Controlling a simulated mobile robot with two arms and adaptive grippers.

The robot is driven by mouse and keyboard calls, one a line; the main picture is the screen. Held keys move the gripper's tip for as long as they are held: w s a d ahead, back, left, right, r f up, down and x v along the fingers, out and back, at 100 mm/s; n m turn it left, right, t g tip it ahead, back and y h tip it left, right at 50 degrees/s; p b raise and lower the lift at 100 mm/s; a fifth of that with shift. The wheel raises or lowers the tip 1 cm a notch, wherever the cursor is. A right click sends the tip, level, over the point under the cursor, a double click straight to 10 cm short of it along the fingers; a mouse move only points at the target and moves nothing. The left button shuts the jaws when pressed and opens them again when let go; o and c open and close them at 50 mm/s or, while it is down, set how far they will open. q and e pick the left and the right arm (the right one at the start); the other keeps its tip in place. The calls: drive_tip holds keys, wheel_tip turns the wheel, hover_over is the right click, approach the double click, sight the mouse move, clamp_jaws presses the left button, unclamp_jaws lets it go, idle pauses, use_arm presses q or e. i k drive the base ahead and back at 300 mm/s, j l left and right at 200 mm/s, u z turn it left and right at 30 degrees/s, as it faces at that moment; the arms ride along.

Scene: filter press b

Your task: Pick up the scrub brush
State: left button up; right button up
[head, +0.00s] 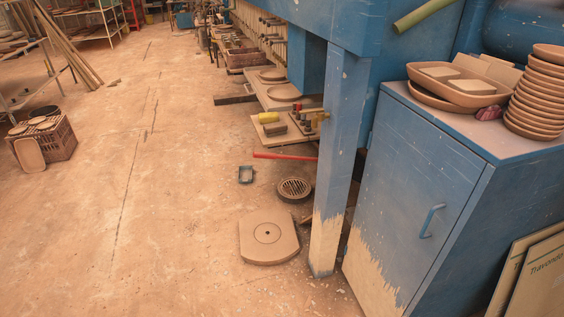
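I cannot make out a scrub brush for certain. A small brown block (275,128) with a dark side lies on a low wooden board (285,139) behind the blue post; it could be a brush, but it is too small to tell. A yellow item (268,117) lies just behind it, and several small upright items (304,121) stand to its right. A reddish, ridged item (489,112) lies on the blue cabinet's top, between a clay tray and a stack of clay dishes. Neither of my grippers is in view.
The blue cabinet (415,190) and blue post (341,150) stand at the right. A round-holed plate (268,237), a drain grate (294,189), a small frame (246,174) and a red bar (284,156) lie on the floor. The floor (150,200) at centre left is clear.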

sight(278, 128)
drive_tip(key=i+z, duration=0.15)
drive_tip(key=i, duration=0.3)
drive_tip(key=i+j+z, duration=0.15)
drive_tip(key=i, duration=0.3)
drive_tip(key=i+j+z, duration=0.15)
drive_tip(key=i, duration=0.3)
